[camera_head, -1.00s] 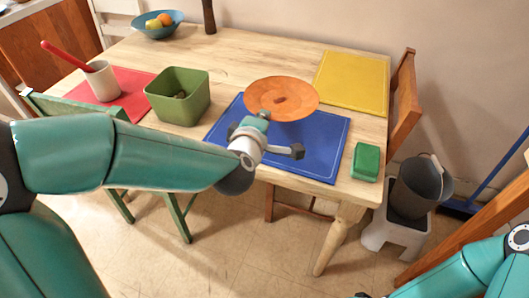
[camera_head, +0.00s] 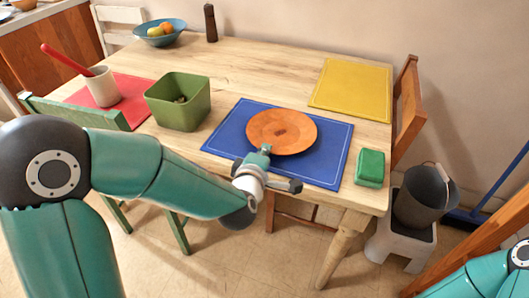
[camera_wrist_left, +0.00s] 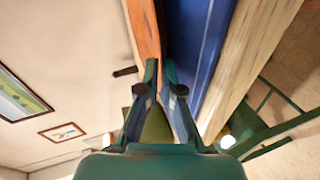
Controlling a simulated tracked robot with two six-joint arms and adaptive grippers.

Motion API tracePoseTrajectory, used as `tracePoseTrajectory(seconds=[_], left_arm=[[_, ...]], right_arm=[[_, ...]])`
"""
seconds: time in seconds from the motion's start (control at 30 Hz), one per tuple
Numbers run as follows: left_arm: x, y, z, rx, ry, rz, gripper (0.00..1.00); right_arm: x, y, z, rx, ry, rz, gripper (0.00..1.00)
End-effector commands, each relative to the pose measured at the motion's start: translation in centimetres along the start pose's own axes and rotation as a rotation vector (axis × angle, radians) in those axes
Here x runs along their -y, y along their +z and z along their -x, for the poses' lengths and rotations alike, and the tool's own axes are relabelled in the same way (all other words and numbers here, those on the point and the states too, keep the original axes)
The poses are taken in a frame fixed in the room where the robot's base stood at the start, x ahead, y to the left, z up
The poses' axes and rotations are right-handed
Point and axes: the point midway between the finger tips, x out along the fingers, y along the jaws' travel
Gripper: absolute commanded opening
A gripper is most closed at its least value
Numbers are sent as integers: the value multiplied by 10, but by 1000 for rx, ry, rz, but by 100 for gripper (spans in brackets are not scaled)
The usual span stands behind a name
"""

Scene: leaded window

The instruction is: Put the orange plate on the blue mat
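The orange plate (camera_head: 282,131) is over the far middle of the blue mat (camera_head: 322,175), at or just above its surface; whether it touches cannot be told. In the left wrist view the plate (camera_wrist_left: 143,28) shows nearly edge-on beside the blue mat (camera_wrist_left: 212,45), with a dark strip between them. My left gripper (camera_head: 265,150) is at the plate's near rim. Its fingers (camera_wrist_left: 160,72) are close together in the left wrist view and appear shut on the rim. My right gripper is out of view; only part of that arm shows at lower right.
A green bin (camera_head: 178,104) stands left of the mat, and a green box (camera_head: 370,167) right of it. A yellow mat (camera_head: 352,86), a red mat (camera_head: 131,113) with a cream cup (camera_head: 102,87), and a blue fruit bowl (camera_head: 160,35) are further off. The table's back middle is clear.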

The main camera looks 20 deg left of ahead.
Motion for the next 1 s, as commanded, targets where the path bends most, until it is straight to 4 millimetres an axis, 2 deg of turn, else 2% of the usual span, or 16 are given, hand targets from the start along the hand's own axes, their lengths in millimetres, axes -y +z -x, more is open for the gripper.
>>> tracePoseTrajectory(seconds=[0.03, 0.1, 0.13, 0.57, 0.77, 0.9, 0.93, 1.0], left_arm=[[1, 0, -1, 0, 2, 0, 0], [0, 0, 0, 0, 0, 0, 14], [0, 0, 0, 0, 0, 0, 17], [-1, 0, 5, 0, 0, 0, 17], [-2, 0, 34, 2, 2, 0, 17], [-1, 0, 66, 3, 3, -1, 17], [4, 0, 64, -4, 9, 1, 17], [4, 0, 71, -9, 10, 0, 17]], right_arm=[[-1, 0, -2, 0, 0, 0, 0], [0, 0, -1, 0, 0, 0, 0], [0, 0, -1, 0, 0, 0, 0], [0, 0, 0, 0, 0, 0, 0], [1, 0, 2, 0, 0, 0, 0], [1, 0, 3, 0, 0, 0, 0], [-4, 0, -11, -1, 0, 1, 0], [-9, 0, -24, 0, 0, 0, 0]])
